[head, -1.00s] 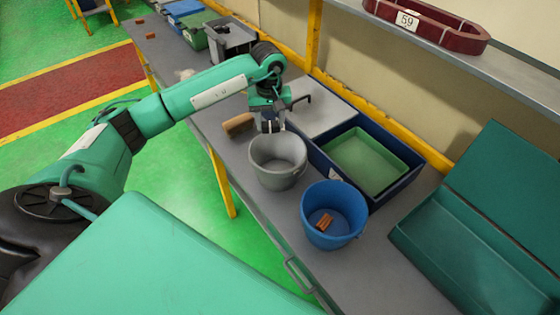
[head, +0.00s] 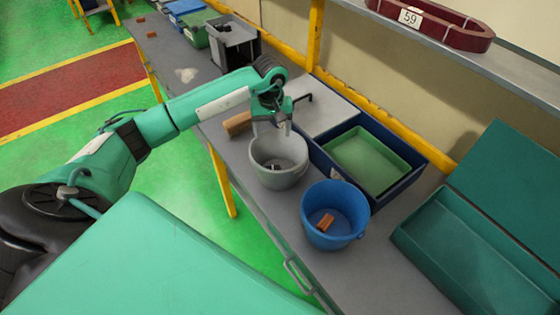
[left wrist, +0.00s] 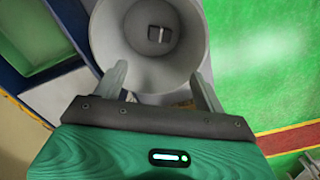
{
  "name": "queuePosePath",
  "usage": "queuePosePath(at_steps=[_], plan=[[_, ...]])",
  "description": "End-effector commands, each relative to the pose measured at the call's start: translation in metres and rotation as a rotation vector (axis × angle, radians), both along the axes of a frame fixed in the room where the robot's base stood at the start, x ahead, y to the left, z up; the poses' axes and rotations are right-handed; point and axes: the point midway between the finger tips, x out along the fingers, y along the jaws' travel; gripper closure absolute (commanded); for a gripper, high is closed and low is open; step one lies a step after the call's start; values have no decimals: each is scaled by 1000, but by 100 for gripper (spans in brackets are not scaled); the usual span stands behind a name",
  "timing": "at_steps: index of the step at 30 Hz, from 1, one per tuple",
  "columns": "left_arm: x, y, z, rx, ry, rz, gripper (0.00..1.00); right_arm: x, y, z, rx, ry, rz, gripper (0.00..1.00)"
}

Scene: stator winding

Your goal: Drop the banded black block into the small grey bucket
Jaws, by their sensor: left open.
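The small grey bucket (head: 279,152) stands upright on the grey bench. The banded black block (head: 274,166) lies on the bottom inside it. In the left wrist view the block (left wrist: 159,34) is dark with a pale band, inside the bucket (left wrist: 110,30). My left gripper (head: 271,127) is above the bucket's back rim. My right gripper is not in view.
A blue bucket (head: 334,221) with orange-brown pieces stands at the front right. A blue tray (head: 407,186) holding a green tray (head: 362,165) is right of the grey bucket. A wooden-backed brush (head: 237,124) lies to its left. An open green case (head: 466,252) stands further right.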

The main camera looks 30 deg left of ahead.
Motion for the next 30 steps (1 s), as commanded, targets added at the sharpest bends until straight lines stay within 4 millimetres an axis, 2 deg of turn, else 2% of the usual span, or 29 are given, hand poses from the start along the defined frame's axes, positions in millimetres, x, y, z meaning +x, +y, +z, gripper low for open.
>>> queuePosePath(at_steps=[4,8,21,24,30], plan=[[0,0,3,1,-1,0,28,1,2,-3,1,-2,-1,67],[1,0,17,1,-4,0,28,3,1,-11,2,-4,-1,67],[1,0,101,1,-6,1,28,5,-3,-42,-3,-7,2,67],[0,0,116,1,-4,0,28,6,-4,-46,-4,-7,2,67],[0,0,134,0,-2,1,28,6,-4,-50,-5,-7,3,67]])
